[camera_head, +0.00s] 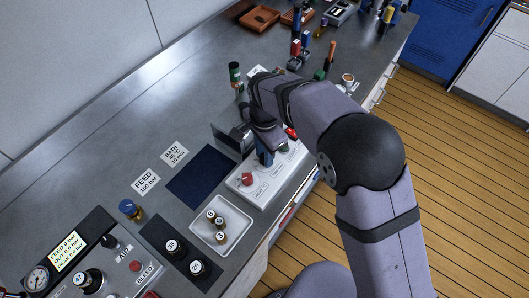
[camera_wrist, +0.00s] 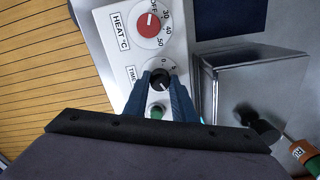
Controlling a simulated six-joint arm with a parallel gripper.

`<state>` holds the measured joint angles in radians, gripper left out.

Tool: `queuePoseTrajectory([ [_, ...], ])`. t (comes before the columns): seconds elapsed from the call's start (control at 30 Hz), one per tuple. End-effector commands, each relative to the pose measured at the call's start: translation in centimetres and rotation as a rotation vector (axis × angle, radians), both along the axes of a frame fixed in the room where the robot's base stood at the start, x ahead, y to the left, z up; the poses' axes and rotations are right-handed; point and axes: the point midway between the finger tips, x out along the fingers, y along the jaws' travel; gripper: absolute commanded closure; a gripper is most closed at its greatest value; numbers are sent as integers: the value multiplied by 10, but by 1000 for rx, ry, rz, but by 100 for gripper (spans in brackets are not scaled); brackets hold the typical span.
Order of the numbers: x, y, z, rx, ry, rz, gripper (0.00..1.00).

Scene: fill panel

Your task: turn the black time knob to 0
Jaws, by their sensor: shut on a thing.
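The black time knob (camera_wrist: 160,78) sits on the white panel (camera_wrist: 112,60), beside the label "TIME" and a dial scale whose "0" shows near the knob's top. My gripper (camera_wrist: 161,80) is shut on this knob, one blue finger on each side. The knob's exact pointer direction is too small to tell. In the head view my gripper (camera_head: 264,158) is down over the panel (camera_head: 263,193) and hides the knob.
The red heat knob (camera_wrist: 150,24) is beside the time knob. A green button (camera_wrist: 157,111) lies between my fingers. A black-knobbed metal box (camera_wrist: 260,90) stands close by. A tray with small weights (camera_head: 238,245) and a dark blue mat (camera_head: 200,176) lie nearby.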

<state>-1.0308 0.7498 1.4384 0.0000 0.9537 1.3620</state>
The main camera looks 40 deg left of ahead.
Motion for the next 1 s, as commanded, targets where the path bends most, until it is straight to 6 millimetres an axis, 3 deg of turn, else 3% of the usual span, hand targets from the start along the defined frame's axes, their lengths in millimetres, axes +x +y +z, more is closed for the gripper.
queuePoseTrajectory([
  [0.27, 0, 0, 1, 0, 0, 180, 99],
  [1.0, 1, 1, 1, 2, -1, 877, 99],
])
